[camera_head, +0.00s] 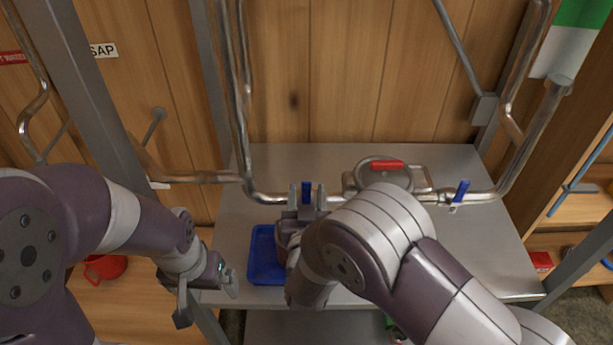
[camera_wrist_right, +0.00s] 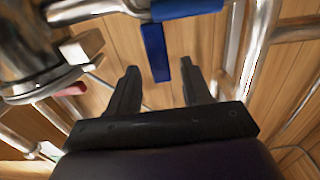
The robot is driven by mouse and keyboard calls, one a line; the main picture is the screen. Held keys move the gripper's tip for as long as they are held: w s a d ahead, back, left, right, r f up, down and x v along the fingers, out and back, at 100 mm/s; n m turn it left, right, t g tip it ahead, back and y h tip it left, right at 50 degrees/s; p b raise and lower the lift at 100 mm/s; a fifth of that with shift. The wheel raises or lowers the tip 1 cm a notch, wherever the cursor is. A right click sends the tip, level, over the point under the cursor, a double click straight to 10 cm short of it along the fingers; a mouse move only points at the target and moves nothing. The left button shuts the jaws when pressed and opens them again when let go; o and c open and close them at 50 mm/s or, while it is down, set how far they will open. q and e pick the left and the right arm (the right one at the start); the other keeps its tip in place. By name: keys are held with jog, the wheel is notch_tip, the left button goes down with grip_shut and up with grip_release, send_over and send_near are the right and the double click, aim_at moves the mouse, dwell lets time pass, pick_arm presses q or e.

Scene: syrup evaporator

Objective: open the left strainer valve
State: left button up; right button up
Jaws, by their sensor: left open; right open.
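The left strainer valve has a blue handle (camera_head: 306,188) on the metal pipe left of the round strainer (camera_head: 385,174). The handle points away across the pipe line in the head view. My right gripper (camera_head: 307,197) is open, with a finger on each side of this handle. In the right wrist view the blue handle (camera_wrist_right: 155,50) shows between and beyond the open fingertips of my right gripper (camera_wrist_right: 160,84); contact cannot be told. My left gripper (camera_head: 207,295) is open and empty, low at the left. My right arm hides part of the table and pipe.
A second blue valve handle (camera_head: 461,190) is on the pipe right of the strainer, which has a red handle (camera_head: 387,164). A blue tray (camera_head: 262,262) lies on the grey metal table (camera_head: 490,250). Vertical pipes and a grey post flank the work area.

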aim_at(307, 189)
jog(key=shift+w+p, duration=0.3)
jog(key=shift+w, duration=1.9)
grip_shut()
jog(key=a+n, duration=0.1)
jog(key=n, duration=0.1)
jog(key=a+n, duration=0.1)
jog(key=n, duration=0.1)
jog(key=shift+a+f, duration=0.3)
jog(key=shift+a, duration=0.1)
jog(key=shift+a+f+n, duration=0.2)
jog(key=shift+a+n, duration=0.25)
jog(key=shift+n, duration=0.45)
grip_release()
jog(key=shift+s+b, duration=0.15)
jog(key=shift+b, duration=0.15)
